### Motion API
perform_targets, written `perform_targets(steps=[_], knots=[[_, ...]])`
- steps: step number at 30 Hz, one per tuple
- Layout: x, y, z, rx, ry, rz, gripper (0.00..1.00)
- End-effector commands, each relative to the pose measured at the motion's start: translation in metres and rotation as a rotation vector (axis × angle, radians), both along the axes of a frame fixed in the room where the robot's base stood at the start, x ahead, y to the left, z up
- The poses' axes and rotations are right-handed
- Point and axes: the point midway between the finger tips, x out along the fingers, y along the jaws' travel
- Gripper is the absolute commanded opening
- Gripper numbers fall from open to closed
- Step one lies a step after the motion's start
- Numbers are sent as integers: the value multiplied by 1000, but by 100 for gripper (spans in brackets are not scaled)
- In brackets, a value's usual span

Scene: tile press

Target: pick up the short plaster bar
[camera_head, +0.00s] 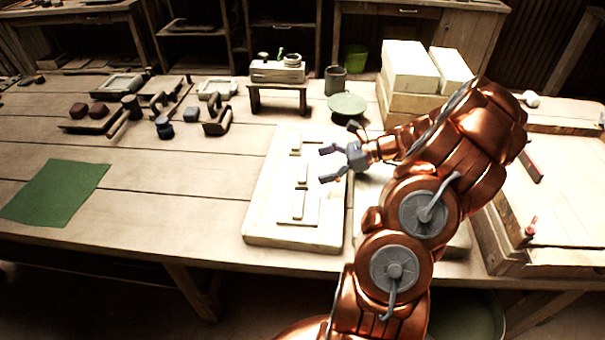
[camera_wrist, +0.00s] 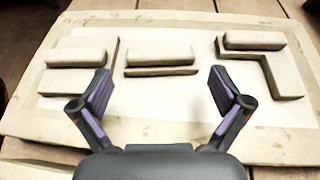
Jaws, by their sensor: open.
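Three pale plaster bars lie on a white board (camera_head: 262,215); I cannot tell for sure which is the short one. In the wrist view, a left bar (camera_wrist: 76,58) rests on a squarish plate, a middle bar (camera_wrist: 160,54) lies on a thin strip, and a right bar (camera_wrist: 255,40) lies along an L-shaped piece (camera_wrist: 282,82). My gripper (camera_head: 325,163) is open and empty over the board's right side. In the wrist view its fingers (camera_wrist: 160,92) are spread, with the middle bar beyond the gap between them. No bar is between the fingers.
A stack of plaster blocks (camera_head: 410,68) stands behind my arm, near a green round dish (camera_head: 347,105). A small bench (camera_head: 278,96) stands behind the board. A green cloth (camera_head: 56,192) lies at left, with clear table between it and the board. A large framed tray (camera_head: 560,215) is at right.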

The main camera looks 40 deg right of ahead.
Motion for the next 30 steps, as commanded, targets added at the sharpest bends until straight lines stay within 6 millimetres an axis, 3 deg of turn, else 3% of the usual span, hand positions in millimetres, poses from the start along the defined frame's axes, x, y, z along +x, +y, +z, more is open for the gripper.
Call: perform_targets(steps=[12, 20, 30], knots=[[28, 35, -14, 1, 0, 3, 100], [30, 37, -15, -1, -1, 0, 99], [30, 37, -15, -1, -1, 0, 64]])
